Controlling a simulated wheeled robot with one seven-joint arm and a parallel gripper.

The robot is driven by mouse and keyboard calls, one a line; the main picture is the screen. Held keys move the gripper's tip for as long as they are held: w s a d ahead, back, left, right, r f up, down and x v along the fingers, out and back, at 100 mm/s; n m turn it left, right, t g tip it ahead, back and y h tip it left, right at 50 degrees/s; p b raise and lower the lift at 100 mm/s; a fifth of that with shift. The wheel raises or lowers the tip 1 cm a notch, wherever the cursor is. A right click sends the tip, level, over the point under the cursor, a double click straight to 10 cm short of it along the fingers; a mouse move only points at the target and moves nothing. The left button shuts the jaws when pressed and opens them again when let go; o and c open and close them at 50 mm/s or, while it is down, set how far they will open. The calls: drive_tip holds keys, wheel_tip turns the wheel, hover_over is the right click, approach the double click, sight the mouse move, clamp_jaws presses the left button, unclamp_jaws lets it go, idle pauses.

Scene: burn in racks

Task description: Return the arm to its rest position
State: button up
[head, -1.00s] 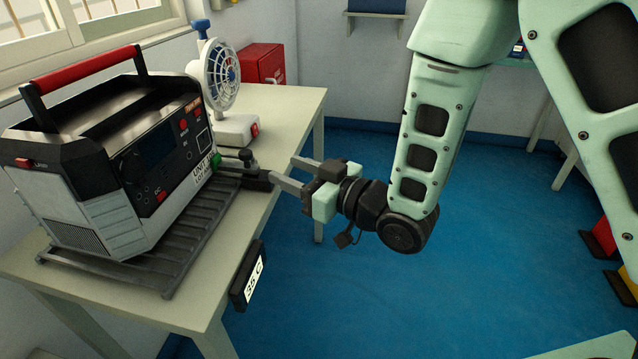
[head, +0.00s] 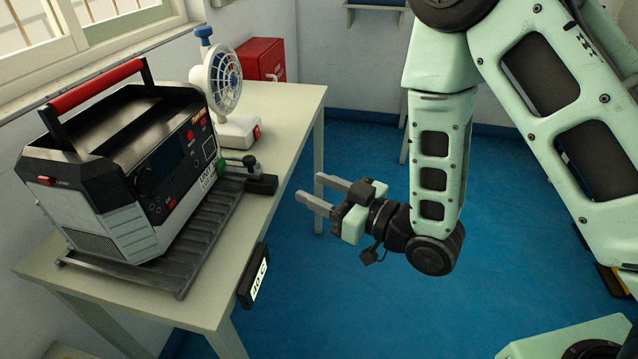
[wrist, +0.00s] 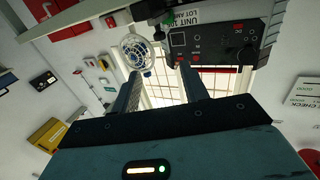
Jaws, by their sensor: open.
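My gripper (head: 318,190) is open and empty in the head view. It hangs over the blue floor, to the right of the table's edge and apart from everything on the table. Its two fingers point left toward the table. In the wrist view the fingers (wrist: 160,92) frame a bright window, with nothing between them. My pale green arm comes down from the upper right of the head view.
The table (head: 278,125) bears a black and grey unit with a red handle (head: 130,165) on a slatted rack (head: 190,255), and a white fan (head: 225,85). A small display (head: 253,277) sits at the table's front edge. A red box (head: 262,60) stands behind. Blue floor is clear around my gripper.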

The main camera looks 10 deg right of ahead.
drive_tip(key=s+d+r+m+g+h+p, duration=0.1)
drive_tip(key=s+d+r+g+h+p, duration=0.2)
drive_tip(key=s+r+g+h, duration=0.3)
drive_tip(key=s+d+r+m+g+h+p, duration=0.1)
drive_tip(key=s+d+r+g+h+p, duration=0.3)
drive_tip(key=s, duration=1.1)
wheel_tip(320, 180, up, 4)
drive_tip(key=g+h+p, duration=0.2)
drive_tip(key=shift+r+h, duration=0.15)
drive_tip(key=shift+h, duration=0.25)
drive_tip(key=shift+s+d, duration=0.1)
